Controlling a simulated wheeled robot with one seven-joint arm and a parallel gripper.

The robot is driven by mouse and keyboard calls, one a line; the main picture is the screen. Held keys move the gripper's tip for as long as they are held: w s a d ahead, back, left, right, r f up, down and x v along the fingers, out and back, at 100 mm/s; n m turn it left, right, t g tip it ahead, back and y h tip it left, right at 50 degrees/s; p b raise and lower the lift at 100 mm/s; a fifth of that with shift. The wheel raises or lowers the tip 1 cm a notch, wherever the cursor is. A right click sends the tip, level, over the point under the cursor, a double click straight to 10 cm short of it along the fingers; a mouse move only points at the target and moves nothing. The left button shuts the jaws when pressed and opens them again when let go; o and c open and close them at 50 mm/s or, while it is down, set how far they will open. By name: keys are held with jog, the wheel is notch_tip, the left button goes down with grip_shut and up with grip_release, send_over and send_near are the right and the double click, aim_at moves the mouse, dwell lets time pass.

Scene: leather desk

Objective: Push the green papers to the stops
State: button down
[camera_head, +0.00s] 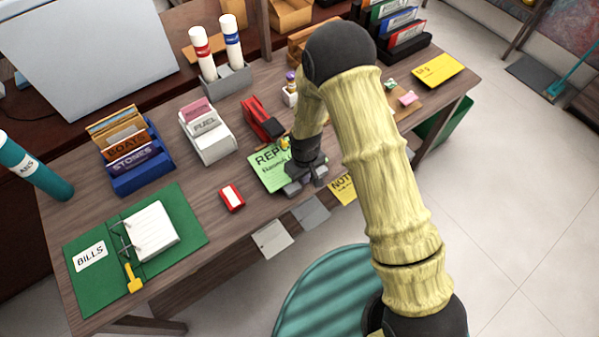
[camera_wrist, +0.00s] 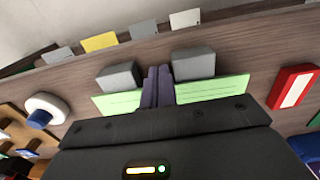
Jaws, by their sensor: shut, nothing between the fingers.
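The green papers (camera_head: 268,168) lie on the desk near its front edge, with black lettering partly hidden by my arm. In the wrist view the green sheet (camera_wrist: 212,88) shows on both sides of my gripper. Two grey blocks, the stops, stand at the sheet's edge towards the desk front: one on the left (camera_wrist: 119,76) and one on the right (camera_wrist: 194,63) in the wrist view. My gripper (camera_wrist: 157,84) is shut and empty, low over the sheet, its fingers between the two blocks. I cannot tell whether sheet and blocks touch.
A red block with a white label (camera_head: 232,198) lies left of the papers. A red and black thing (camera_head: 262,120) and a white card holder (camera_head: 207,133) stand behind. A yellow card (camera_head: 344,188) and grey cards (camera_head: 310,212) are along the front edge. A green binder (camera_head: 190,222) lies at left.

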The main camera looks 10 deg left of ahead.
jog(key=shift+s+d, duration=0.2)
jog(key=shift+d, duration=0.15)
dwell(0.3)
notch_tip(320, 180, up, 7)
jog(key=p, duration=0.5)
dwell(0.8)
dwell(0.5)
jog(key=w+d+r+m+t, duration=0.15)
jog(key=d+r+m, duration=0.35)
jog(key=d+r, duration=0.9)
jog(key=s+d+r+m+t, duration=0.1)
jog(key=s+d+r+m, duration=0.4)
jog(key=s+d+r, duration=0.3)
jog(key=d+r, duration=0.2)
jog(key=d, duration=0.1)
jog(key=shift+r, duration=0.15)
